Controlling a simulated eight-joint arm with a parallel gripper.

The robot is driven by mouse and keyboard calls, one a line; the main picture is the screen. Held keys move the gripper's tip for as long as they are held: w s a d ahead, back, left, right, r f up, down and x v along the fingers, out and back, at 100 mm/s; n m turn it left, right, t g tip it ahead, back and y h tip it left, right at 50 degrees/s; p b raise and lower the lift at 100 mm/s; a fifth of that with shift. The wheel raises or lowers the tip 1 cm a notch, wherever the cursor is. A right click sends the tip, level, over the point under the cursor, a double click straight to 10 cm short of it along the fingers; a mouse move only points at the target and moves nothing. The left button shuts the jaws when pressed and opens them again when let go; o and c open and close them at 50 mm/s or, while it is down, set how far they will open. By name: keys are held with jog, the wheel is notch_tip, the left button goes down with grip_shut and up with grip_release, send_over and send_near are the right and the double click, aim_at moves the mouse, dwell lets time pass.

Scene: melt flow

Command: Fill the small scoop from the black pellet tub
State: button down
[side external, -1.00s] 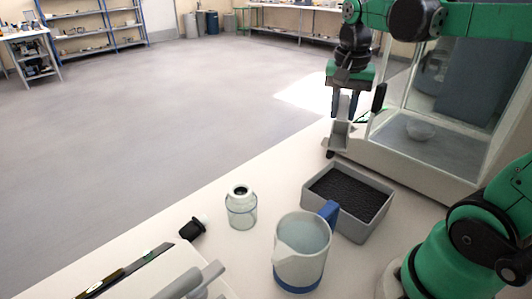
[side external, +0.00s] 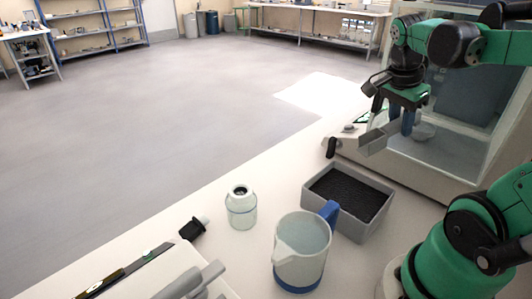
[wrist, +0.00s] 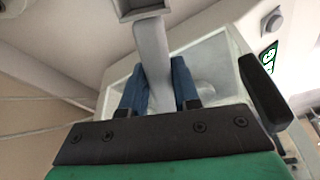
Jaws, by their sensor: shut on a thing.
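The small grey scoop (side external: 373,141) is in the air behind and above the black pellet tub, its bowl toward the left. My gripper (side external: 399,127) is shut on the scoop's handle. In the wrist view the grey handle (wrist: 152,55) runs between the two blue fingers (wrist: 160,85), and the bowl (wrist: 138,9) is cut off at the top edge. I see no black pellets in the visible part of the bowl. The tub (side external: 373,222) is a grey open box on the bench, holding black pellets (side external: 348,193).
A clear-walled case (side external: 460,120) stands close behind and right of my gripper. A jug (side external: 300,255) with a blue handle stands by the tub's near left side. Bench between jar and tub is clear.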

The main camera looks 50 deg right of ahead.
aim_at(386, 140)
jog(key=a+f+h, duration=0.1)
jog(key=w+a+f+h, duration=0.1)
jog(key=f, duration=0.1)
jog(key=shift+a+f+g, duration=0.2)
jog(key=shift+f+g, duration=0.1)
jog(key=shift+g, duration=0.1)
jog(key=shift+w+a+f, duration=0.15)
jog(key=shift+a+f, duration=0.2)
jog(key=shift+f, duration=0.8)
jog(key=shift+w+a+f, duration=0.1)
jog(key=shift+a+f, duration=0.25)
jog(key=shift+f, duration=0.8)
jog(key=shift+w+a+f, duration=0.15)
jog(key=shift+a+f, duration=0.2)
jog(key=shift+f, duration=0.8)
jog(key=shift+s+d+r+t+y, duration=0.25)
jog(key=shift+d+r+y, duration=0.05)
jog(key=shift+d+y, duration=0.3)
jog(key=shift+s+d+r+t+y, duration=0.25)
jog(key=shift+d+y, duration=0.2)
jog(key=shift+y, duration=0.15)
jog(key=shift+w, duration=0.1)
